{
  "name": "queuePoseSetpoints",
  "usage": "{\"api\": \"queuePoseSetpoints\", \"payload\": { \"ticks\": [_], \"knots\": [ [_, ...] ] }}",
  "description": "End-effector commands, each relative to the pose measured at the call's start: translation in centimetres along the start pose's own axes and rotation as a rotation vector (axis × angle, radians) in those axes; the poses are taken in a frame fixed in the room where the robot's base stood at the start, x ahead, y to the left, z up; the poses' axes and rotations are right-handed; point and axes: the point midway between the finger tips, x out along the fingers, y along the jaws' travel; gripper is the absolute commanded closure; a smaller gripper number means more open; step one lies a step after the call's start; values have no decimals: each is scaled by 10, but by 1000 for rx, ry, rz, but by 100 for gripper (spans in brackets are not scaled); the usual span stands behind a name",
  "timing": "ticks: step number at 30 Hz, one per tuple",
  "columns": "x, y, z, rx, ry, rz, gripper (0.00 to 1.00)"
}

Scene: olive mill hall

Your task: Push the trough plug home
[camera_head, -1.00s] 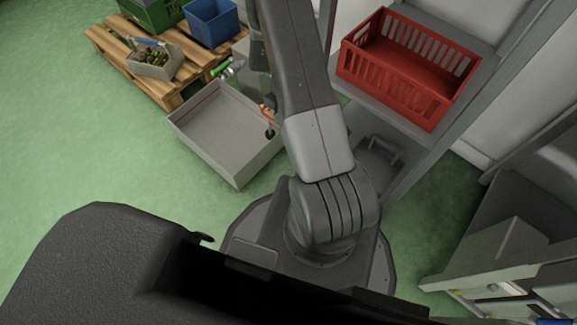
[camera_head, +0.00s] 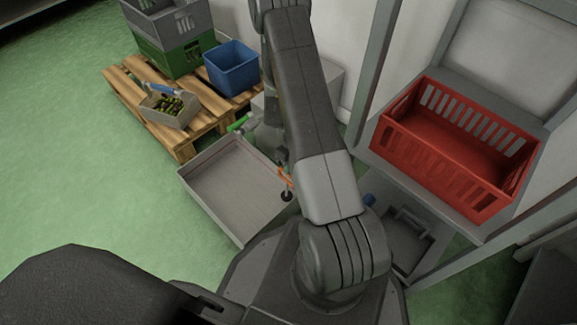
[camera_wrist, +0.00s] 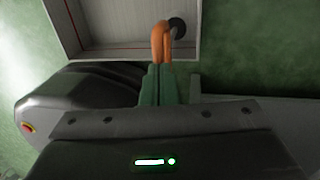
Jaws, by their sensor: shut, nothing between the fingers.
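The trough (camera_head: 208,214) is a shallow grey open box on the green floor, left of my arm in the head view. In the wrist view its pale wall (camera_wrist: 110,52) shows at the top. The trough plug (camera_head: 287,196) is a small round black knob at the trough's right side; it also shows in the wrist view (camera_wrist: 178,27).
A green-handled tap (camera_head: 238,124) stands at the trough's far corner. A red crate (camera_head: 440,178) sits on a shelf at right. Floor at left is clear.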

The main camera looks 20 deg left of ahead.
Motion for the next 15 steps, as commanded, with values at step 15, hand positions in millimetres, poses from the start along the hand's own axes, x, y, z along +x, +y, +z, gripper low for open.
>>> {"api": "queuePoseSetpoints", "payload": {
  "ticks": [15],
  "knots": [
    [49, -10, 0, 0, 1, -1, 100]
  ]
}}
